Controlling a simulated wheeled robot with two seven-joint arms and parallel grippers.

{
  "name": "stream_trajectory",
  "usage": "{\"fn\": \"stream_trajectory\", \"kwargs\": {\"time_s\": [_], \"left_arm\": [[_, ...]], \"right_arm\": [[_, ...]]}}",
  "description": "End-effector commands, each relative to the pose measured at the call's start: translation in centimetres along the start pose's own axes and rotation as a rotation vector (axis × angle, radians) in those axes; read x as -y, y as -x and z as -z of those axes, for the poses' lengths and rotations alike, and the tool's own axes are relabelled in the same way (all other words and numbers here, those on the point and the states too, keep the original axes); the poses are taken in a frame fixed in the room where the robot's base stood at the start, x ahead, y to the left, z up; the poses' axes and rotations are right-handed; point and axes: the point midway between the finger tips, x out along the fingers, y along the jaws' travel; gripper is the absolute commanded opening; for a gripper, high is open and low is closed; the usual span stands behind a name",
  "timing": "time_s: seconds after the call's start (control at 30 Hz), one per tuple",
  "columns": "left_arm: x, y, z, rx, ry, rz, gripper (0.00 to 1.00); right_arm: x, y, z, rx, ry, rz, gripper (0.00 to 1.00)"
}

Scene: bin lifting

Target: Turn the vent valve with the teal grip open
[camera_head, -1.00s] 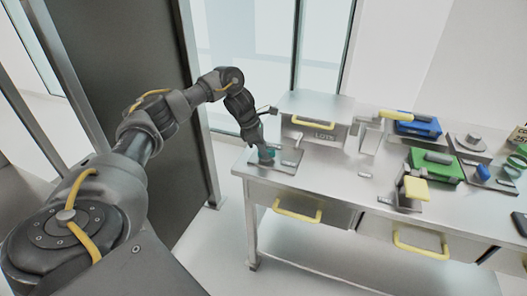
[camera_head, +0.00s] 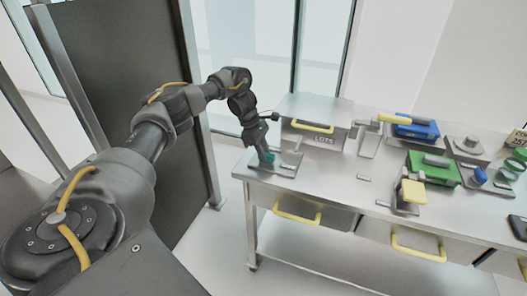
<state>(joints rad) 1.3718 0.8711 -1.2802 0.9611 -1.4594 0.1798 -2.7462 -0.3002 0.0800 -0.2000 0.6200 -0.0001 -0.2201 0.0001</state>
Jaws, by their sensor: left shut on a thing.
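The vent valve's teal grip (camera_head: 270,157) is near the left end of the metal bench, on a small grey base plate (camera_head: 288,170). My left gripper (camera_head: 266,159) reaches down to it from above and is shut on the teal grip. The fingers and wrist hide much of the grip, so its exact angle is hard to read. My right gripper is not in view.
A metal box marked LOTS (camera_head: 322,139) with a yellow handle stands just behind and right of the valve. A yellow-tipped lever (camera_head: 413,191), a green block (camera_head: 434,169) and a blue block (camera_head: 416,130) stand further right. Yellow-handled drawers (camera_head: 299,217) are below the top.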

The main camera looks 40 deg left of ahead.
Motion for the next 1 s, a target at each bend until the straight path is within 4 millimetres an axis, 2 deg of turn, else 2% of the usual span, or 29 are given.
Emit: {"fn": "stream_trajectory", "kwargs": {"time_s": [0.2,0.23,0.37,0.63,0.73,0.87,1.0], "left_arm": [[0.0,0.0,0.0,0.0,-0.002,0.0,0.0],[0.0,0.0,0.0,0.0,-0.002,0.0,0.26],[0.0,0.0,0.0,0.0,-0.001,0.0,0.43],[0.0,0.0,0.0,0.0,0.0,0.0,0.44],[-0.1,0.7,0.0,0.0,-0.001,-0.002,0.44],[-0.1,2.7,-0.1,-0.001,-0.001,-0.005,0.44],[-0.1,5.7,-0.1,-0.001,0.0,-0.005,0.44]], "right_arm": [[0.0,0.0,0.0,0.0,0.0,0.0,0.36],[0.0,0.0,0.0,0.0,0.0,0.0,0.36],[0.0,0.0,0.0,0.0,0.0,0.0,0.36],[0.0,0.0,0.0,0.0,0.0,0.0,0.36],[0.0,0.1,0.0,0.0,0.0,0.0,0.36],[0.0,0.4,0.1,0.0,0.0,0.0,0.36],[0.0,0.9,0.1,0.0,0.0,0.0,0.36]]}}
